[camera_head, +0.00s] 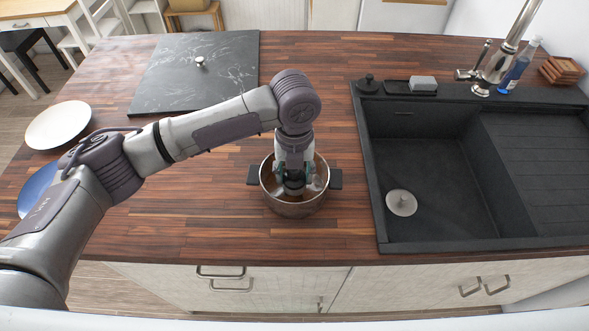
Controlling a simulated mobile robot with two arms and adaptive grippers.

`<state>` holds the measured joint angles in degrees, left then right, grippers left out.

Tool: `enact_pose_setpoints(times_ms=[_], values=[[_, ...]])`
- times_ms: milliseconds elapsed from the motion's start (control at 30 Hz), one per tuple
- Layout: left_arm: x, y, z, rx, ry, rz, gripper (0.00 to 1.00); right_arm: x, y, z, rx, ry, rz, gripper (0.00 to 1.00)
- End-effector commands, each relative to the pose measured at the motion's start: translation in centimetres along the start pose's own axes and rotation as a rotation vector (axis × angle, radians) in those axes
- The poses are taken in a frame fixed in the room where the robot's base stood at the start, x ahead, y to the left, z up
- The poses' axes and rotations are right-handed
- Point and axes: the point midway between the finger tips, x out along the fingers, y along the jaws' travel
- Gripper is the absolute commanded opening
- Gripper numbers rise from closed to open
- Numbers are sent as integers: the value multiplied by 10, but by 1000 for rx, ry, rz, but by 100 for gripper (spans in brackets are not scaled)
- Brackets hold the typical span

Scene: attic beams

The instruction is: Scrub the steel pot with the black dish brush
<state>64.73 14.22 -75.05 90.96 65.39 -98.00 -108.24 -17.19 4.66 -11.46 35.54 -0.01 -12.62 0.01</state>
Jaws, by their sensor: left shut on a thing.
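The steel pot (296,208) stands upright on the wooden counter, left of the sink, with a dark handle on each side. My left gripper (293,180) points straight down into the pot's opening. It is shut on a dark thing that looks like the black dish brush (294,188), low inside the pot. Most of the brush is hidden by the gripper and the pot wall, so I cannot tell whether it touches the bottom. My right gripper is not in view.
A black sink (425,165) lies to the right, with a faucet (495,65), a blue bottle (517,66), a grey sponge (423,84) and a black knobbed thing (368,83) behind it. A dark marble board (200,80) and plates (58,124) lie left. Counter around the pot is clear.

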Motion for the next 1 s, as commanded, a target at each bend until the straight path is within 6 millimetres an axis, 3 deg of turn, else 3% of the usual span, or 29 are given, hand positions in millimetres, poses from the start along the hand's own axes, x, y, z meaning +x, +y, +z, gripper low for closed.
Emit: enact_pose_setpoints(times_ms=[1000], values=[[11, 0, 0, 0, 0, -1, 24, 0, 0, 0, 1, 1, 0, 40]])
